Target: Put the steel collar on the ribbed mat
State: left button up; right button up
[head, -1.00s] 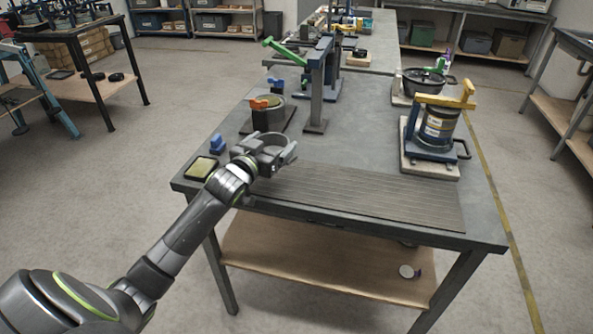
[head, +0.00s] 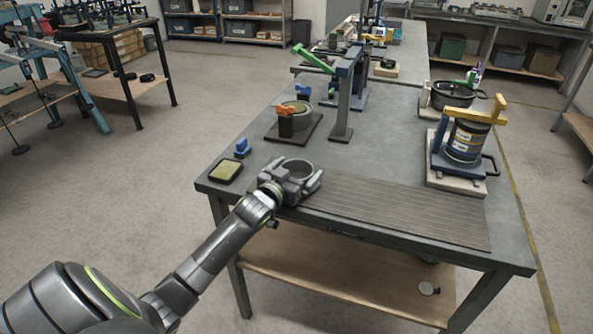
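The steel collar (head: 299,167) is a grey ring near the front left of the workbench, at the left end of the ribbed mat. My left gripper (head: 294,181) has its fingers on either side of the collar and is shut on it. The ribbed mat (head: 405,208) is a dark grooved strip along the bench's front edge. The collar and gripper cover part of its left end. I cannot tell whether the collar touches the mat or hangs just above it. My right gripper is not in view.
Left of the collar lie a yellow-topped pad (head: 226,171) and a blue clamp (head: 242,148). Behind stand an orange-handled fixture (head: 287,122) and a green-levered press (head: 344,95). A yellow-armed can fixture (head: 466,140) stands beyond the mat's right end. Most of the mat is bare.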

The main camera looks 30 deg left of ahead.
pick_arm(q)
jog(key=shift+r, duration=0.15)
jog(key=s, duration=1.2)
jog(key=shift+d+r, duration=0.2)
jog(key=shift+r, duration=0.1)
jog(key=shift+f, duration=0.1)
